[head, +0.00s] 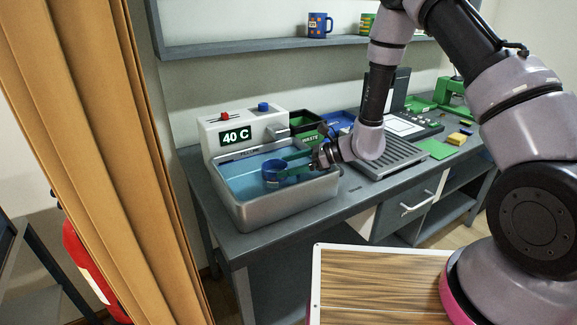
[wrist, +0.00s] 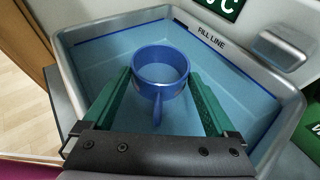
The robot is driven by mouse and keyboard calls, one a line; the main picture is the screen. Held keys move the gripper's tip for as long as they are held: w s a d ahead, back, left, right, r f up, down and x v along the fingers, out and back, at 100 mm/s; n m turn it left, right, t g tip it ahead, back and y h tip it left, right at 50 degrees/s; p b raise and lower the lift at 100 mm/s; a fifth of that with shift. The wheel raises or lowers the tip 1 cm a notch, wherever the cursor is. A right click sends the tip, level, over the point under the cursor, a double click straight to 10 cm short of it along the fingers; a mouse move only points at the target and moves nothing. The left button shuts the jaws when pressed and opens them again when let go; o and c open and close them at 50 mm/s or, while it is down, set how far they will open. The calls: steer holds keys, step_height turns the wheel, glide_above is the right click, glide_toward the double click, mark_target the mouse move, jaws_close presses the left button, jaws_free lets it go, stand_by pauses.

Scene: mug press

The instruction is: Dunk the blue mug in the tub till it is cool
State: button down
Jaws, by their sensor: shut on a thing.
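The blue mug (head: 273,172) is upright inside the metal tub (head: 290,206), with its lower part at or in the blue water. In the wrist view the mug (wrist: 160,66) sits between the green fingers of my gripper (wrist: 161,92), its handle pointing toward the gripper's palm. My gripper (head: 296,168) reaches into the tub from the right and is shut on the mug. The tub's wall (wrist: 285,135) and its fill line show around the mug. The display (head: 236,135) behind the tub reads 40 C.
A red knob and a blue knob (head: 263,106) top the tub's back unit, with a spout (head: 277,132) at its right. A dark bin (head: 308,128) marked waste stands behind the gripper. A grey drying rack (head: 385,157) lies right of the tub. Mugs stand on the wall shelf (head: 250,47).

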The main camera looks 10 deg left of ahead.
step_height(320, 180, up, 12)
steer(key=shift+f, duration=0.2)
stand_by(1.0)
